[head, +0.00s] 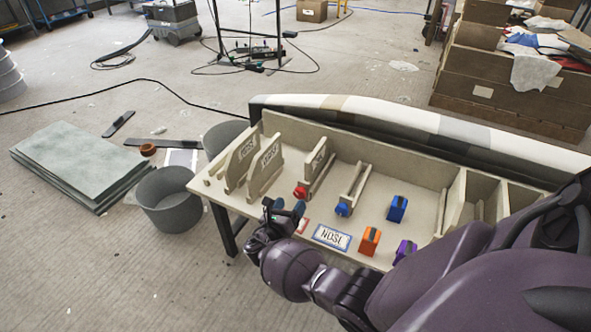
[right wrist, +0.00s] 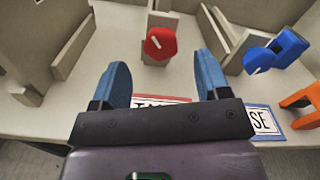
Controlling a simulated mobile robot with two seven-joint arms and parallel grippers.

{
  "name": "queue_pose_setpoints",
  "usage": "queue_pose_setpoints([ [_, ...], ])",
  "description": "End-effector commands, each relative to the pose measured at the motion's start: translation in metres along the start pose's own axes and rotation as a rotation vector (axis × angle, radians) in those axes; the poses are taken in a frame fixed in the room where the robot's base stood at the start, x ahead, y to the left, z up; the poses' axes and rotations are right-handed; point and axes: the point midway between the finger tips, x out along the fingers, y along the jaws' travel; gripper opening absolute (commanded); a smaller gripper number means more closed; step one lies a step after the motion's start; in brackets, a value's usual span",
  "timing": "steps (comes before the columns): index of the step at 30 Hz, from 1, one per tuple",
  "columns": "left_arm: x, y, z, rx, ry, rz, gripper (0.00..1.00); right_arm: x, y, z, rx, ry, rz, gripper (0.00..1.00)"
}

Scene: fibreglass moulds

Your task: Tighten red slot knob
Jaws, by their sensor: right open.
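The red slot knob (head: 300,192) sits at the front end of a beige slot fixture (head: 317,168) on the workbench. In the right wrist view the red knob (right wrist: 160,44) has a white line on its face and lies ahead of my fingertips, roughly between them. My right gripper (head: 284,208) is open, with its blue fingers apart and nothing between them; it also shows in the right wrist view (right wrist: 164,80). It is just in front of the knob and not seen touching it. My left gripper is not in view.
A blue knob (head: 343,209) is on the slot to the right. A blue block (head: 397,208), an orange block (head: 369,240) and a purple block (head: 404,250) stand on the bench. A NOSE label (head: 331,237) lies near the front edge. Grey buckets (head: 168,200) stand at left.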

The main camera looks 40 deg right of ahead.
Motion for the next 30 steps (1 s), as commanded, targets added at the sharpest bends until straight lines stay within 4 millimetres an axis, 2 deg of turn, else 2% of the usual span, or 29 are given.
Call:
queue_pose_setpoints([
  [3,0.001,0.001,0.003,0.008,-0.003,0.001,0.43,0.020,0.000,-0.004,-0.004,0.001,-0.001,0.69],
  [9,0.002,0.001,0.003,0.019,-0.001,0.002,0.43,0.042,0.000,-0.003,-0.003,0.001,0.000,0.69],
  [14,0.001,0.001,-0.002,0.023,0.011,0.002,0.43,0.051,0.000,-0.001,-0.001,0.000,-0.001,0.69],
  [22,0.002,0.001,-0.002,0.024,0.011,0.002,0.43,0.052,0.000,0.000,0.001,0.000,0.000,0.69],
  [23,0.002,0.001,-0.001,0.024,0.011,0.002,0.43,0.052,0.000,0.000,0.001,0.000,0.000,0.68],
  [30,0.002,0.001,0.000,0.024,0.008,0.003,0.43,0.051,0.000,0.000,0.001,0.000,0.000,0.31],
])
